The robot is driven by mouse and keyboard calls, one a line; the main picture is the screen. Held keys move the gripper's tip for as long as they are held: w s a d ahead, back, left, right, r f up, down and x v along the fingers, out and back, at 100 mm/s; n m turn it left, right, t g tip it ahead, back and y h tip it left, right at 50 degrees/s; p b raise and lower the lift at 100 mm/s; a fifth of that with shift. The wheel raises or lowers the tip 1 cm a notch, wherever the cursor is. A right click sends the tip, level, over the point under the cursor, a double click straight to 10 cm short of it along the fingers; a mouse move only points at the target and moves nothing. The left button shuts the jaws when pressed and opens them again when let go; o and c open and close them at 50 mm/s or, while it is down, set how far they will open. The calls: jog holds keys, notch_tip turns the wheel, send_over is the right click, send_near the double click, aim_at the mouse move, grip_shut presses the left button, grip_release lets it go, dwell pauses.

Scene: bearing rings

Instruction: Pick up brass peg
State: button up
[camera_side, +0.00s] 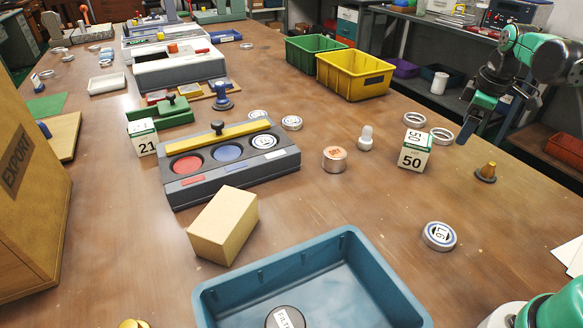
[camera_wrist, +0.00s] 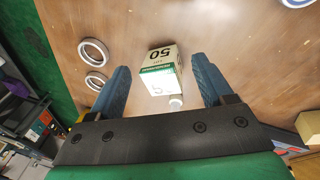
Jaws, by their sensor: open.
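A brass-coloured peg (camera_side: 486,172) with a dark, wide foot stands upright on the wooden table at the right in the side view. I do not see it in the wrist view. My gripper (camera_side: 478,128) hangs above the table's right edge, up and behind the peg in the side view, apart from it. In the wrist view my gripper (camera_wrist: 160,66) has its two blue fingers spread wide with nothing held between them. A second brass-coloured piece (camera_side: 133,323) is cut off at the bottom edge of the side view; I cannot tell what it is.
A white-green box marked 50 (camera_side: 412,152) stands left of the peg, also in the wrist view (camera_wrist: 160,72). Metal rings (camera_side: 441,136) lie behind it. A labelled bearing ring (camera_side: 439,236) lies in front. A blue tray (camera_side: 345,240) stands nearest. Bare table surrounds the peg.

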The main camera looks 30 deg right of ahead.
aim_at(493, 163)
jog(key=s+d+f+n, duration=0.1)
jog(key=d+f, duration=0.1)
jog(key=d, duration=0.1)
jog(key=s+d+f+g, duration=0.1)
jog(key=d+f, duration=0.1)
jog(key=d, duration=0.2)
jog(key=s+d+f+n+y, duration=0.1)
jog(key=d+f, duration=0.1)
jog(key=d, duration=0.1)
jog(key=shift+s+d+n+g, duration=0.3)
jog(key=shift+s+g, duration=0.05)
jog(key=shift+g, duration=0.05)
notch_tip(493, 163, down, 4)
jog(key=shift+d+f, duration=0.1)
jog(key=shift+f, duration=0.75)
grip_shut()
